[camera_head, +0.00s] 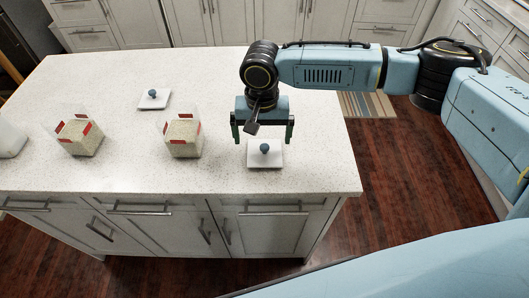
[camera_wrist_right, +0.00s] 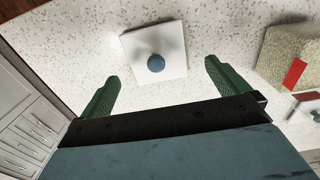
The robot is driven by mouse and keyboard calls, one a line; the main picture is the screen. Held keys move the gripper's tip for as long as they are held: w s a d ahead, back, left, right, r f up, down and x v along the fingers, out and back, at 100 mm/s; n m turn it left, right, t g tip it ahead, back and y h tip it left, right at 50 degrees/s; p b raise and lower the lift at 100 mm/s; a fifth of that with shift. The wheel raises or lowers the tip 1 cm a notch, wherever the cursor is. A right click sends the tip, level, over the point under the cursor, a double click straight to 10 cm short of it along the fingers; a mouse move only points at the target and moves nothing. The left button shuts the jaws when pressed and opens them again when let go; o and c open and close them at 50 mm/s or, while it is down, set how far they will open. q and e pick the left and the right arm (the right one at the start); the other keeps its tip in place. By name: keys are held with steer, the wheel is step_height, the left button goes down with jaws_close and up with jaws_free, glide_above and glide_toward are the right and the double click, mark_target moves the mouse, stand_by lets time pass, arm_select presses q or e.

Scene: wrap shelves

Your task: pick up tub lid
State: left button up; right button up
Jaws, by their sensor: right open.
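A white square tub lid (camera_head: 265,160) with a round blue knob lies flat on the counter, near its front right part. The same lid shows in the right wrist view (camera_wrist_right: 135,74), ahead of the fingers. My right gripper (camera_head: 262,138) is open above this lid, its green fingers spread to either side of the knob and touching nothing that I can see. It also shows in the right wrist view (camera_wrist_right: 163,78). A second white lid with a blue knob (camera_head: 154,99) lies farther back on the counter. My left gripper is not in view.
Two clear tubs with pale contents and red patches, one (camera_head: 184,136) left of my right gripper and one (camera_head: 80,136) farther left, stand on the speckled counter (camera_head: 220,85). A white object (camera_head: 11,139) is cut off at the left edge. Cabinets line the back.

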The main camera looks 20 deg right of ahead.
mark_target(265, 146)
steer(key=f, duration=0.5)
steer(key=shift+s+d+f, duration=0.1)
steer(key=shift+d, duration=0.1)
steer(key=c, duration=0.9)
